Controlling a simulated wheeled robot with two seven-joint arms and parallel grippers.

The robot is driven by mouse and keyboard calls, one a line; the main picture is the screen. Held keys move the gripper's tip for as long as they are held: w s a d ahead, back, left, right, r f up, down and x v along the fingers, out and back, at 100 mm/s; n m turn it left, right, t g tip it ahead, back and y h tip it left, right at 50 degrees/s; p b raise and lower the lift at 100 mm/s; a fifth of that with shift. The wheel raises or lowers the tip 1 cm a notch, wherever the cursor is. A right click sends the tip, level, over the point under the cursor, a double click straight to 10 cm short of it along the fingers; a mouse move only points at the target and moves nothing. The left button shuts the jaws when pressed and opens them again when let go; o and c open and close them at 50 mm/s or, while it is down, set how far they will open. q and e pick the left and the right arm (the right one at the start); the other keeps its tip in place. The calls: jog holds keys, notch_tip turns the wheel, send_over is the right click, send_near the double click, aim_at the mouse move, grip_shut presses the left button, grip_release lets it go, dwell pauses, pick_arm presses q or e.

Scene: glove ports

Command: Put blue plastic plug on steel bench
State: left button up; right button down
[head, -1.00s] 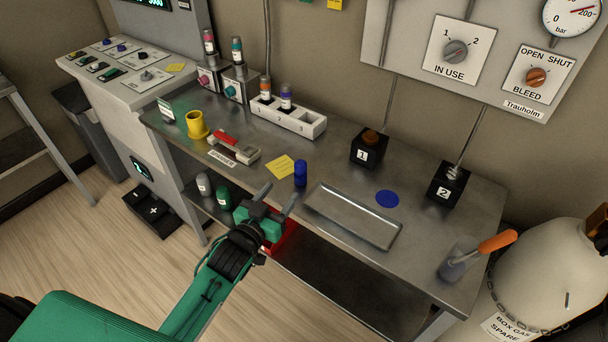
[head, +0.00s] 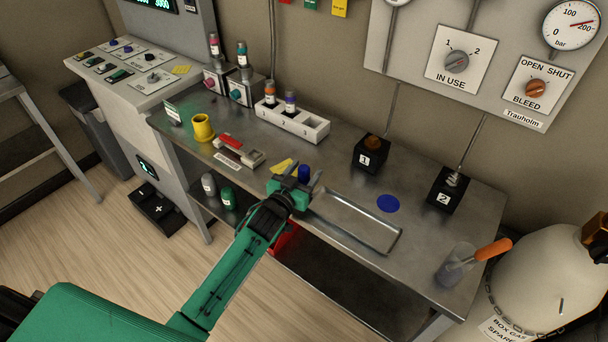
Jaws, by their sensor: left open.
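The blue plastic plug (head: 304,172) is a small dark blue cylinder standing upright on the steel bench (head: 345,165), left of the shallow metal tray. My left gripper (head: 305,172) is at the bench's front edge with its fingers open, one on each side of the plug in this view. The lower part of the plug is hidden behind the gripper. I cannot tell whether a finger touches it. My right gripper is not in view.
Black blocks 1 (head: 370,154) and 2 (head: 446,189) stand behind. A yellow note (head: 283,166), a red-and-grey tool (head: 238,150) and a yellow cup (head: 202,128) are to the left.

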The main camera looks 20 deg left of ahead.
aim_at(304, 167)
pick_arm(q)
jog(key=shift+w, duration=0.15)
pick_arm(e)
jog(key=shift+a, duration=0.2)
pick_arm(q)
jog(key=shift+c, duration=1.4)
jog(key=c, duration=0.9)
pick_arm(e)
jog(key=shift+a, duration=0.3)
pick_arm(q)
jog(key=shift+r, duration=0.1)
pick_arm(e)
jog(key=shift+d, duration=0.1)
